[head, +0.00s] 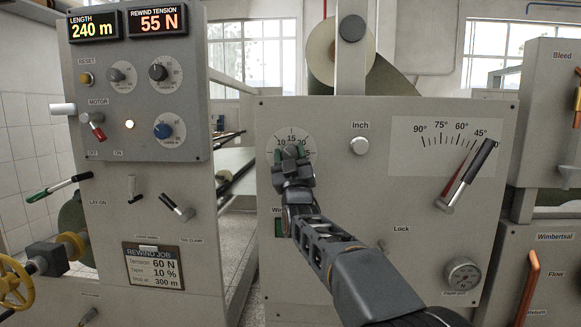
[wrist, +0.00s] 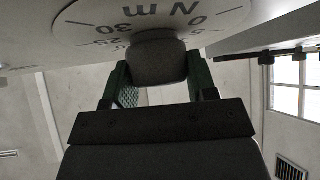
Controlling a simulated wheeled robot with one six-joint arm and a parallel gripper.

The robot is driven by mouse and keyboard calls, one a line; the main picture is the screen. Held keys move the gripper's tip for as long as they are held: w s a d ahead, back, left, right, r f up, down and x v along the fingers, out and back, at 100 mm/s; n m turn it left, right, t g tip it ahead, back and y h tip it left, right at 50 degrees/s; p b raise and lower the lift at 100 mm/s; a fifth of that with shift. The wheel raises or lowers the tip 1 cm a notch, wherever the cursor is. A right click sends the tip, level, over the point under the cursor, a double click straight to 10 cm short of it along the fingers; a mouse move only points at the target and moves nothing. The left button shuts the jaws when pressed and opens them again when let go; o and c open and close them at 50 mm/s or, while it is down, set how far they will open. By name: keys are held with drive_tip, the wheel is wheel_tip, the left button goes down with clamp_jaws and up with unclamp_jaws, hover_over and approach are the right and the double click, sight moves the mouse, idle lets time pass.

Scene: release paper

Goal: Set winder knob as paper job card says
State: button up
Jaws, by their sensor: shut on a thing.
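My gripper (head: 291,168) is shut on a grey knob at a round white dial (head: 273,149) on the middle cabinet. In the wrist view the knob (wrist: 157,62) sits between the two green-sided fingers, under a dial face (wrist: 80,22) marked N m, with 0, 5, 25 and 30 readable. The gripper hides most of the knob in the head view; I cannot tell where its pointer stands. The label below is mostly covered. The job card (head: 154,267) reads Rewind job, tension 60 N, taper 10 %, stop at 300 m.
The left panel's displays show length 240 m (head: 94,27) and rewind tension 55 N (head: 158,20). Knobs, switches and levers stick out below them. An inch button (head: 359,146) and an angle lever (head: 466,178) are right of my gripper. A small Lock lever (head: 381,245) is beside my arm.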

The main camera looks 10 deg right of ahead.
drive_tip(key=shift+m+h, duration=0.7)
drive_tip(key=o, duration=0.9)
drive_tip(key=shift+o, duration=0.2)
drive_tip(key=shift+f+b, duration=0.1)
drive_tip(key=shift+b, duration=0.2)
drive_tip(key=v, duration=1.3)
drive_tip(key=shift+s+f+b, duration=0.2)
drive_tip(key=shift+s+b, duration=0.1)
drive_tip(key=s+d+r+m+g+y+p, duration=0.1)
drive_tip(key=s+r+g+y+p, duration=0.2)
drive_tip(key=s+g+p, duration=1.8)
drive_tip(key=g+p, duration=0.2)
drive_tip(key=p, duration=1)
drive_tip(key=shift+m+p, duration=0.35)
drive_tip(key=shift+m, duration=0.05)
